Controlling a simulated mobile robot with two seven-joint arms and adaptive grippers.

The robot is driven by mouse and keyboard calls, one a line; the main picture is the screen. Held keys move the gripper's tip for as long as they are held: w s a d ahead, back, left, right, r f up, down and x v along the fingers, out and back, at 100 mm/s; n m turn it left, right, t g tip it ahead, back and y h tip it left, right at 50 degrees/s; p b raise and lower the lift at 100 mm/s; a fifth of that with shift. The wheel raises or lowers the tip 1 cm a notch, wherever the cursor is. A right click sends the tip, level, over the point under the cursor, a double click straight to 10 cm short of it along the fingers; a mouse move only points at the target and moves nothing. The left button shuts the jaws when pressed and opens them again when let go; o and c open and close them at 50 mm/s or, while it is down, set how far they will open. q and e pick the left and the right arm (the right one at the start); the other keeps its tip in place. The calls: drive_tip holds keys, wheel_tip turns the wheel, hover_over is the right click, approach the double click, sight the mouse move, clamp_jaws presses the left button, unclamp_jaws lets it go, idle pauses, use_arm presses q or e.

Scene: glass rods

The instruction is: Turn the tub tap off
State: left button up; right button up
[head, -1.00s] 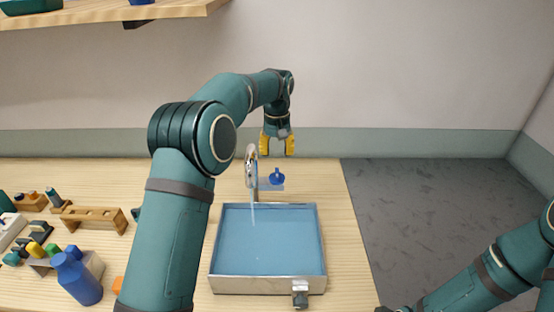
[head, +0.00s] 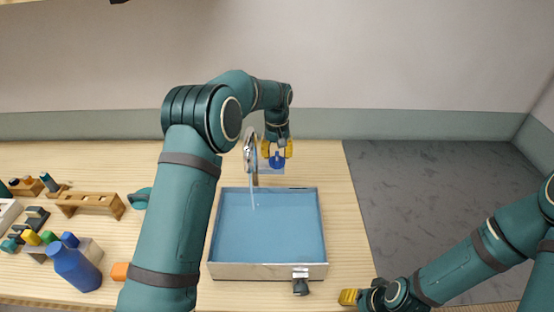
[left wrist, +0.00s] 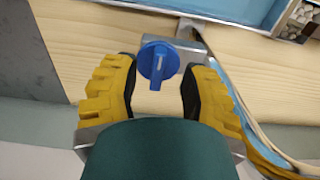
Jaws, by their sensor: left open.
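The blue tap knob (head: 277,161) sits behind the tub, beside the curved metal spout (head: 249,146). A thin stream of water (head: 253,192) runs from the spout into the tub (head: 268,271), which holds blue water. My left gripper (head: 277,151) is open at the knob, pointing down. In the left wrist view the knob (left wrist: 158,62) stands between the two yellow fingers (left wrist: 160,72), with gaps on both sides. My right gripper (head: 348,297) is low by the table's front right edge; its opening cannot be made out.
A metal fitting (head: 300,278) sticks out from the tub's front wall. A blue bottle (head: 74,268), a wooden rack (head: 90,204) and several small blocks stand at the left. The table beside the tub's right wall is clear; grey floor (head: 430,210) lies beyond.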

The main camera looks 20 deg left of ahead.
sight(277, 158)
use_arm(q)
drive_tip(key=shift+f, duration=1.6)
clamp_jaws()
